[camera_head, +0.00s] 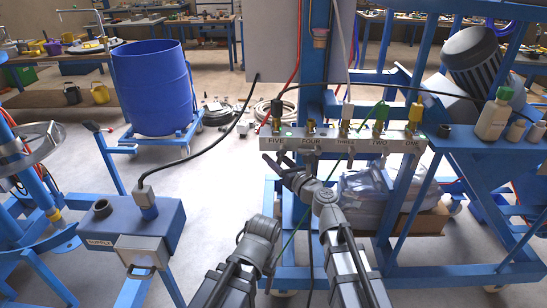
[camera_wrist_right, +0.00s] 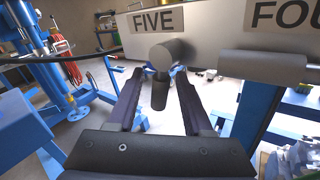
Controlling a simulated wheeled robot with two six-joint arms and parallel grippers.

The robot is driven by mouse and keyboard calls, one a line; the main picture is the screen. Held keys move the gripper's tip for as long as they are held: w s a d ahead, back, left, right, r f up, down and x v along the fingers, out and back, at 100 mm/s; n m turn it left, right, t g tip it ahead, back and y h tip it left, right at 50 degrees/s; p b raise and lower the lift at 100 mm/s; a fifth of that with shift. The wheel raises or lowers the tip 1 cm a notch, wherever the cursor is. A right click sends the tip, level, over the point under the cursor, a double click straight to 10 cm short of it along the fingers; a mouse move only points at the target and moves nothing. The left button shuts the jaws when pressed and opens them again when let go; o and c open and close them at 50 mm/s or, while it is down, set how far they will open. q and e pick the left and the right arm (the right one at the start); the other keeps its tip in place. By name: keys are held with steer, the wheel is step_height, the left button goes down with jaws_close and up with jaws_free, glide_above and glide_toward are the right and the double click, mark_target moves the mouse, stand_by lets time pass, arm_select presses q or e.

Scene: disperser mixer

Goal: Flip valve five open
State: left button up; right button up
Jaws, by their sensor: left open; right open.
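A pale manifold bar (camera_head: 340,147) carries labels FIVE to ONE, with FIVE at its left end. Valve five's dark round handle stub (camera_wrist_right: 174,52) projects under the FIVE label (camera_wrist_right: 158,19) in the right wrist view, with a short dark lever (camera_wrist_right: 160,92) hanging below it. My right gripper (camera_wrist_right: 159,72) is open, with one finger on each side of the lever; I cannot tell whether they touch it. In the head view my right gripper (camera_head: 279,162) is just below FIVE and covers most of the valve. My left gripper (camera_head: 268,258) is lower, open and empty.
Valve four's grey handle (camera_wrist_right: 248,65) is close on the right in the wrist view. Hoses and a blue post (camera_head: 322,60) rise behind the bar. A blue drum (camera_head: 152,88) and a blue box (camera_head: 130,222) stand left. Open floor lies between them and the bar.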

steer(key=shift+w+a, duration=0.4)
steer(key=shift+w, duration=0.15)
jaws_close()
